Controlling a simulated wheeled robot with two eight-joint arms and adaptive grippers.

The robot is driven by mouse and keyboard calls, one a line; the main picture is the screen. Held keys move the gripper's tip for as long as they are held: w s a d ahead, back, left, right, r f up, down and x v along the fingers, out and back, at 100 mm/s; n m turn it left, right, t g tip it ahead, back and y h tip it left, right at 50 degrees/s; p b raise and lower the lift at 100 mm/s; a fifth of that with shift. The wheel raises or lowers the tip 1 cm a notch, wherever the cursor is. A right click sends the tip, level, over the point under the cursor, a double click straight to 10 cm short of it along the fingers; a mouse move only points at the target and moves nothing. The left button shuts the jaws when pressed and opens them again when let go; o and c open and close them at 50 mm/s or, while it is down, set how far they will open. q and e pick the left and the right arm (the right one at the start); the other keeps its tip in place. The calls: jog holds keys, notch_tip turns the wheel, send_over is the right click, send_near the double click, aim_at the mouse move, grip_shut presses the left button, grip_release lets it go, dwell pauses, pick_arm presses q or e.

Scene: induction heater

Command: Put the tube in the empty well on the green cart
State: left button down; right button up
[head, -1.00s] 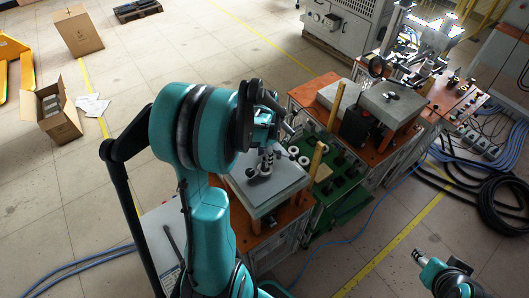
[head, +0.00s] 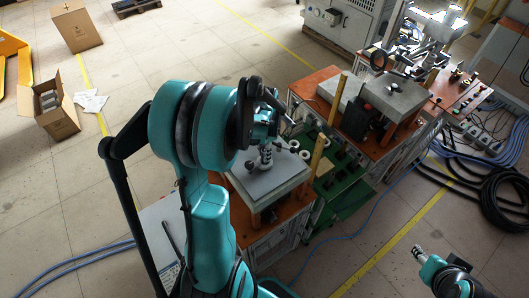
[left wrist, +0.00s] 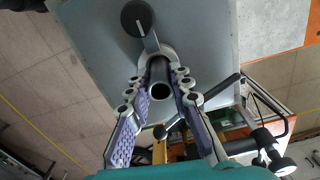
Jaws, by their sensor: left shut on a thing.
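My left gripper (left wrist: 160,95) is shut on a dark, hollow tube (left wrist: 159,79), whose open end faces the wrist camera. Behind the tube in that view is the grey plate (left wrist: 90,40) with a black knob (left wrist: 137,17). I cannot tell whether the tube touches the plate. In the head view, the left gripper (head: 277,122) is partly hidden by its wrist, and the tube cannot be made out. The green cart (head: 345,193) stands just right of the grey plate, with white ring-shaped wells (head: 304,155) near the gripper. My right gripper (head: 419,253) is at lower right, small and unclear.
Orange-topped benches stand on both sides of the green cart, the right one (head: 385,150) carrying grey blocks. Yellow posts (head: 318,152) rise beside the cart. Blue and black cables (head: 505,195) lie on the floor at right. Open floor lies at left, with cardboard boxes (head: 60,122).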

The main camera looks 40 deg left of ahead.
pick_arm(q)
notch_tip(320, 180, up, 9)
jog(key=p, duration=0.5)
jog(key=shift+f, duration=0.15)
dwell(0.7)
jog(key=shift+p, duration=0.3)
